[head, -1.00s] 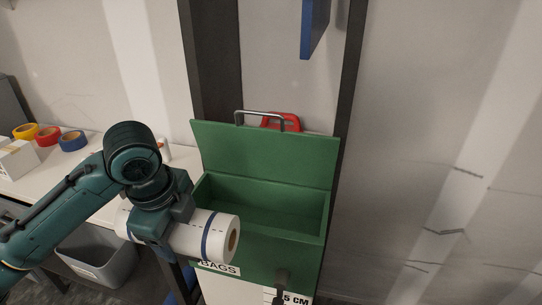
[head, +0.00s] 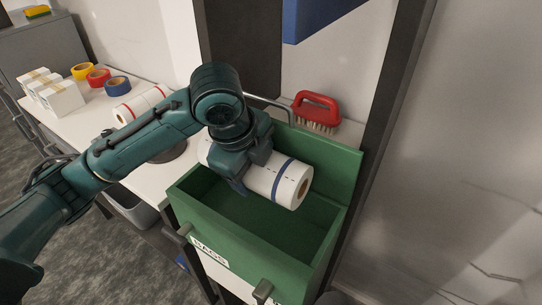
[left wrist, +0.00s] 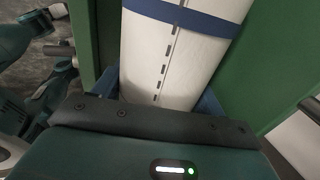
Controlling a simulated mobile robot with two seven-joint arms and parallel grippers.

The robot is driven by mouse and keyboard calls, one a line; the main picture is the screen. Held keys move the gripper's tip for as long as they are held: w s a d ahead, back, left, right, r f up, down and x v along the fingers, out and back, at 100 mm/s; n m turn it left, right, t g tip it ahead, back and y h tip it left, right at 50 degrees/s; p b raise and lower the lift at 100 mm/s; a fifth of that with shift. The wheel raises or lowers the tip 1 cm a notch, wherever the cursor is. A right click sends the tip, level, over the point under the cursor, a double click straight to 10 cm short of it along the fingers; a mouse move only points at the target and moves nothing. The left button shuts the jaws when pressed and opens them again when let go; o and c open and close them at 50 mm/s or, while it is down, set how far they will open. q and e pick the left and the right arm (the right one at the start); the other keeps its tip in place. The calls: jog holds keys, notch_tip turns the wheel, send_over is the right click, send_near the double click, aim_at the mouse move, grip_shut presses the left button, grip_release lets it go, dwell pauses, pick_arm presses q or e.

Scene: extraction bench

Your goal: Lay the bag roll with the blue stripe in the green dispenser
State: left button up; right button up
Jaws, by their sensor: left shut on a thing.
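The bag roll with the blue stripe (head: 292,184) is white, with a brown core showing at its right end. My left gripper (head: 243,176) is shut on it and holds it over the open green dispenser (head: 246,236), near the back wall and raised lid. The roll lies roughly along the dispenser's length. In the left wrist view the white roll (left wrist: 168,62) with its dashed line and blue band fills the middle, with green dispenser walls on both sides. How far the roll is above the dispenser floor is hard to tell. My right gripper is not in view.
A roll with a red stripe (head: 141,104) lies on the white table behind my arm. Colored tape rolls (head: 98,77) and white boxes (head: 55,97) stand at the left. A red brush (head: 317,111) is behind the lid, and dark posts flank the dispenser.

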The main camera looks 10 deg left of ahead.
pick_arm(q)
jog(key=shift+f, duration=1.85)
jog(key=o, duration=1.3)
jog(key=shift+c, duration=0.2)
jog(key=shift+r, duration=5)
